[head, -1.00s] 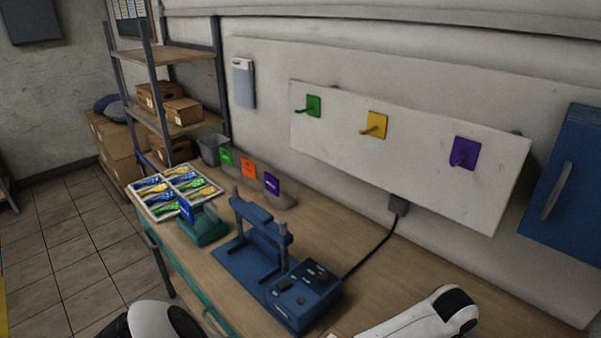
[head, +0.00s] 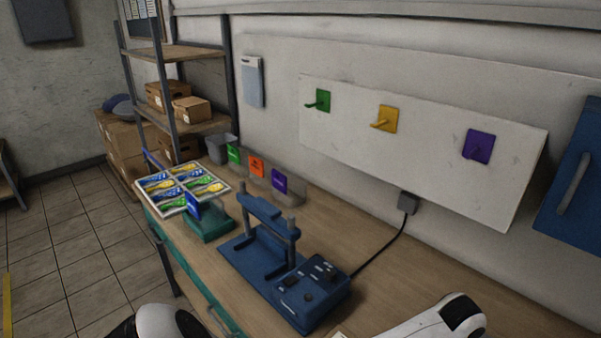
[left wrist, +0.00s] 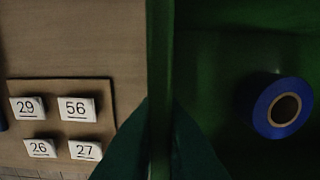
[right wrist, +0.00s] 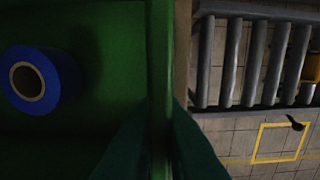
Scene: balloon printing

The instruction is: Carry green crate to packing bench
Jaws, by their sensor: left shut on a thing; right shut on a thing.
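The green crate shows in both wrist views, its upright wall rim running down the middle of the left wrist view (left wrist: 160,50) and of the right wrist view (right wrist: 161,50). My left gripper (left wrist: 160,125) is shut on one wall. My right gripper (right wrist: 163,125) is shut on another wall. A blue roll with a tan core (left wrist: 283,107) lies inside the crate; it also shows in the right wrist view (right wrist: 38,80). The crate and both grippers are out of the head view. I cannot tell which surface is the packing bench.
A wooden bench (head: 400,275) along the wall holds a blue press (head: 285,275), a tray of colourful packets (head: 172,212) and a green stand (head: 208,228). Number cards (left wrist: 76,109) lie on a brown surface beside the crate. Grey rollers (right wrist: 255,65) and yellow-marked floor (right wrist: 278,142) lie on the other side.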

